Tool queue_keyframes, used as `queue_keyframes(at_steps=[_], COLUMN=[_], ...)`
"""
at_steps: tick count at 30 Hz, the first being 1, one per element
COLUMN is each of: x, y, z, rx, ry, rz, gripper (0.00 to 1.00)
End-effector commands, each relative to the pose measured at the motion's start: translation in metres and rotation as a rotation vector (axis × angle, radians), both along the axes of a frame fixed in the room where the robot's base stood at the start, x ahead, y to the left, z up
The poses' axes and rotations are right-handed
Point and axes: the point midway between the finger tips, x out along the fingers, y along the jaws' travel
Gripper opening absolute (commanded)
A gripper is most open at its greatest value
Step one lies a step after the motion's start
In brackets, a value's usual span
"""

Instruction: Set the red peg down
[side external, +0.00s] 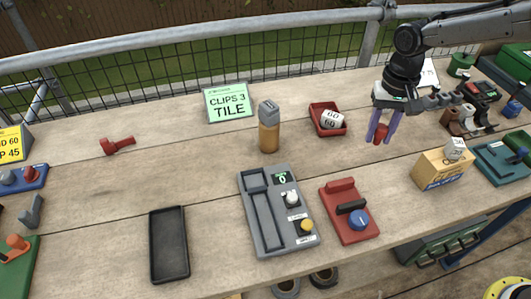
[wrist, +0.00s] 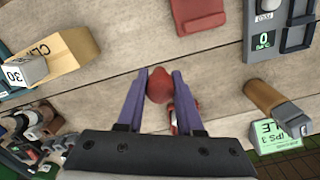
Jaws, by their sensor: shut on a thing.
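My gripper (side external: 381,136) hangs over the right part of the wooden bench, its purple fingers pointing down. It is shut on the red peg (side external: 381,131), which sits between the fingertips. In the wrist view the peg's rounded red end (wrist: 158,86) shows between the two fingers (wrist: 160,80). The peg looks close to the bench top, but I cannot tell whether it touches. The fingers and palm hide part of the peg.
A red tray (side external: 344,131) with a white marked piece stands left of my gripper. A yellow box (side external: 435,172) stands to the right, in front. A red unit with a blue knob (side external: 338,228) and a grey panel (side external: 258,232) lie nearer. Bare planks surround the peg.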

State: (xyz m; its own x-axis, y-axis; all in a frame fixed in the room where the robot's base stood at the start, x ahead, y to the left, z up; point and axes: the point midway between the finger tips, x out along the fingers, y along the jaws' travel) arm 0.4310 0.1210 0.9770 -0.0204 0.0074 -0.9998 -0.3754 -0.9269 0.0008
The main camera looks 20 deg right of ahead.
Motion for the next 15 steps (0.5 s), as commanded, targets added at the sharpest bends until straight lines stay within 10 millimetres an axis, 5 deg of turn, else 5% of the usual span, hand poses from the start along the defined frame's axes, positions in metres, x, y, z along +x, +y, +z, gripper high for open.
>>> queue_keyframes(at_steps=[1, 6, 11, 15], x=[-0.003, -0.011, -0.012, 0.004], y=[0.021, 0.063, 0.079, 0.089], z=[0.004, 0.012, 0.009, 0.000], rx=[0.000, 0.005, 0.006, 0.006], ry=[-0.004, -0.023, -0.022, -0.021], rz=[0.027, 0.112, 0.147, 0.150], gripper=[0.00, 0.00, 0.00, 0.00])
